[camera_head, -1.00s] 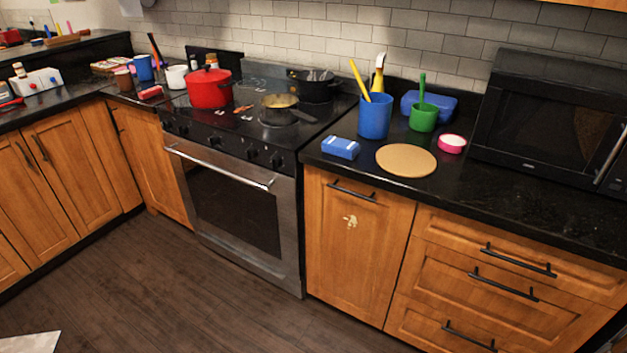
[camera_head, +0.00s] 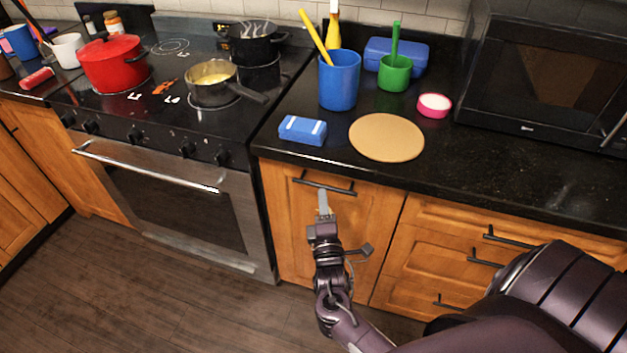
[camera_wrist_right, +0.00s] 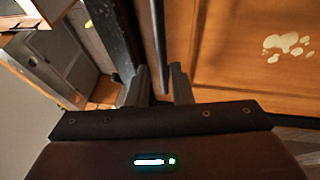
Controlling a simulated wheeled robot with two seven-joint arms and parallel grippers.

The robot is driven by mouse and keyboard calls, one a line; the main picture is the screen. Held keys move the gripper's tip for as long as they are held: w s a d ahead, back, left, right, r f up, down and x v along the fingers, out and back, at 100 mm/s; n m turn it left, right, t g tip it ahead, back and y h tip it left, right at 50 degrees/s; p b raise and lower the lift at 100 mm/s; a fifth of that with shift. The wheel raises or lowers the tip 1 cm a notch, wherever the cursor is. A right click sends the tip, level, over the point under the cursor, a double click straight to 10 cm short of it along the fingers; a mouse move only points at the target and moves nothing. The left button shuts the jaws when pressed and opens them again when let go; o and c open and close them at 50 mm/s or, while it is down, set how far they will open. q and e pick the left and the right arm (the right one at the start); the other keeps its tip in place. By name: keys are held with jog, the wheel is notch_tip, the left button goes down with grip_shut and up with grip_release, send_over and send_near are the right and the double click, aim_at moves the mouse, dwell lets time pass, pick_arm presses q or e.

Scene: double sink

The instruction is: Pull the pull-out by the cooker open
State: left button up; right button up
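The pull-out (camera_head: 285,215) is the narrow wooden front just right of the cooker, flush with the cabinets, so it is closed. Its black bar handle (camera_head: 340,189) runs across near its top. My right gripper (camera_head: 323,200) is at the middle of this handle. In the right wrist view, the two fingers of the right gripper (camera_wrist_right: 158,85) stand apart, with the handle (camera_wrist_right: 160,45) running into the gap between them. I cannot tell whether either finger touches it. The pale mark on the pull-out (camera_wrist_right: 285,43) shows at the right there. My left gripper is out of view.
The cooker (camera_head: 170,190) with its oven bar stands left of the pull-out. Drawers (camera_head: 430,255) with black handles are to the right. A blue sponge (camera_head: 302,130), a round board (camera_head: 386,138) and cups stand on the counter above. The floor in front is clear.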

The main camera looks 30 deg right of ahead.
aim_at(321, 186)
jog(key=x, duration=0.4)
jog(key=shift+w+d+f, duration=0.1)
jog(key=shift+w+f, duration=0.05)
jog(key=shift+w, duration=0.25)
jog(key=shift+w+d, duration=0.1)
grip_shut()
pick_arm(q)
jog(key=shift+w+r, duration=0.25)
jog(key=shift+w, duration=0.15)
